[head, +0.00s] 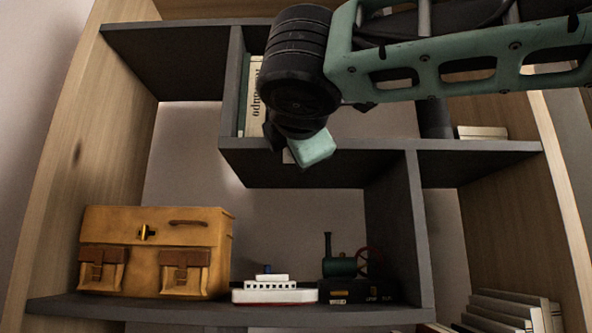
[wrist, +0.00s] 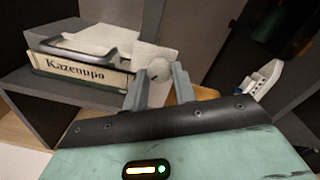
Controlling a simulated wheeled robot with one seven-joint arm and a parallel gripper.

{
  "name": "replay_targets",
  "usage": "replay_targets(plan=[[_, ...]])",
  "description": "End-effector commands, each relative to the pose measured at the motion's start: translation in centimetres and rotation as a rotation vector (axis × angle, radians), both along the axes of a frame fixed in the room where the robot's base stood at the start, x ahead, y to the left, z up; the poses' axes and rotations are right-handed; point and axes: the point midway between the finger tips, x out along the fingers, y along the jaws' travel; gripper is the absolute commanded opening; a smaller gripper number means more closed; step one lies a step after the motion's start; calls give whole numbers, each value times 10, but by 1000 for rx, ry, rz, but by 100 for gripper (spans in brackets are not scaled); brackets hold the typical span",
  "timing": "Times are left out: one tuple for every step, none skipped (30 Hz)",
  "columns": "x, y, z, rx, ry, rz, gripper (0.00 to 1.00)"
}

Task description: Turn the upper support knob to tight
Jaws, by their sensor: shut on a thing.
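In the head view, my arm comes in from the upper right, and the teal gripper body (head: 313,149) hangs in front of the middle shelf. The fingertips and the knob cannot be made out there. No tight or loose marking is readable.
A dark grey shelf unit (head: 300,172) stands in front of me. Its lower board holds a tan satchel (head: 155,252), a toy ship (head: 274,290) and a toy steam engine (head: 343,266). A book (wrist: 80,72) lies close left of my fingers. Books (head: 505,310) stand lower right.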

Motion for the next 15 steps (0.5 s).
replay_targets(plan=[[1,0,-6,45,-2,-1,4],[1,0,-6,74,-3,-1,4],[1,0,-6,112,-3,-1,4],[0,0,-6,141,-4,0,4],[0,1,-5,169,-6,0,4],[0,1,-5,206,-7,0,4],[0,1,-5,235,-7,0,4],[0,1,-5,263,-8,0,4],[1,1,-5,300,-9,0,4],[0,1,-5,330,-11,-1,4],[0,1,-5,357,-11,-1,4],[0,1,-4,396,-13,0,4],[0,1,-4,425,-13,1,4],[0,1,-4,453,-14,0,4],[0,1,-4,490,-15,1,4]])
